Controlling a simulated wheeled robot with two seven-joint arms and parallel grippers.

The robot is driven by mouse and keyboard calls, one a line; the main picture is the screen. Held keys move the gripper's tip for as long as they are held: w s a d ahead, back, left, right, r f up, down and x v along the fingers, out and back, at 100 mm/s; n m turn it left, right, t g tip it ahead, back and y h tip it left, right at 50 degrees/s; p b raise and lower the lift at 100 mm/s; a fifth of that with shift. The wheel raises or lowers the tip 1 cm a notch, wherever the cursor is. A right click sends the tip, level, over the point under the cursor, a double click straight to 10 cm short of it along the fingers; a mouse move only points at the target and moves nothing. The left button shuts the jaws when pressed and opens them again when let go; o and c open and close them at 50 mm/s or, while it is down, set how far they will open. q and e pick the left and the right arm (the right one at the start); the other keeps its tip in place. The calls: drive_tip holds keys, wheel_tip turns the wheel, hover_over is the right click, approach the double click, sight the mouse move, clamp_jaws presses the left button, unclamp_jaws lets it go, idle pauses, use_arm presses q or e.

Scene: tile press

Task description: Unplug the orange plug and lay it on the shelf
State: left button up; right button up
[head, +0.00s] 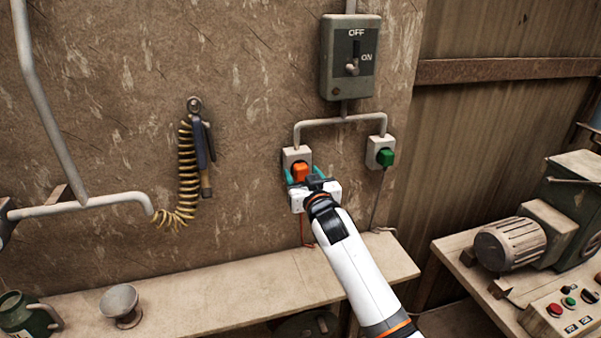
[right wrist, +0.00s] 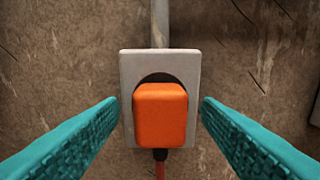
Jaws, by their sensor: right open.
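The orange plug (head: 300,173) sits in the left wall socket (head: 297,154) under the switch box. In the right wrist view the orange plug (right wrist: 160,115) is in the middle, in front of its grey socket plate (right wrist: 131,65), with a red cord below it. My right gripper (head: 300,175) is open in front of the socket, with a teal finger on either side of the plug and gaps between them. In the right wrist view the fingers of my right gripper (right wrist: 160,112) touch nothing. The shelf (head: 240,285) runs along the wall below. My left gripper is not in view.
A green plug (head: 386,158) sits in the right socket (head: 373,150). A switch box (head: 350,58) hangs above. A coiled hose (head: 187,165) hangs left. A motor (head: 510,244) stands right.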

idle(0.4)
clamp_jaws()
idle(0.4)
drive_tip(key=shift+s+d+p, duration=0.1)
drive_tip(key=shift+s+p, duration=0.1)
drive_tip(key=shift+p, duration=0.2)
drive_tip(key=shift+p+v, duration=0.55)
drive_tip(key=shift+v, duration=0.3)
drive_tip(key=shift+p+v, duration=1.35)
drive_tip(key=shift+v, duration=0.65)
drive_tip(key=shift+f, duration=0.1)
